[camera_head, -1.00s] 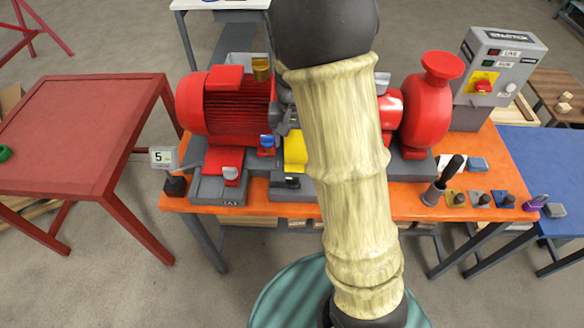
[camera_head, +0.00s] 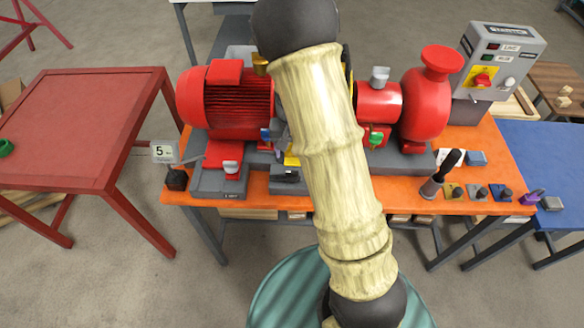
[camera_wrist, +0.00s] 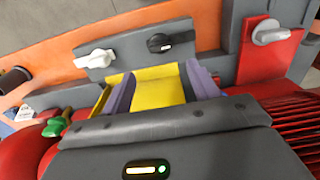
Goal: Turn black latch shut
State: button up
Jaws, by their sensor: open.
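The fingertips lie just below the plate in the picture and do not hold the latch. In the head view my arm covers much of this spot, and I cannot make out the black latch clearly.
A red block with a grey handle (camera_wrist: 270,34) is right of the plate. A green knob (camera_wrist: 58,124) is at left. The red motor (camera_head: 225,97) and red pump (camera_head: 428,105) flank my arm. The orange tabletop (camera_head: 400,200) holds several small latch blocks at right.

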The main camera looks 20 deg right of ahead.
aim_at(292, 172)
notch_tip(292, 172, down, 10)
jog(key=shift+r+p, duration=0.15)
jog(key=shift+p, duration=0.45)
grip_shut()
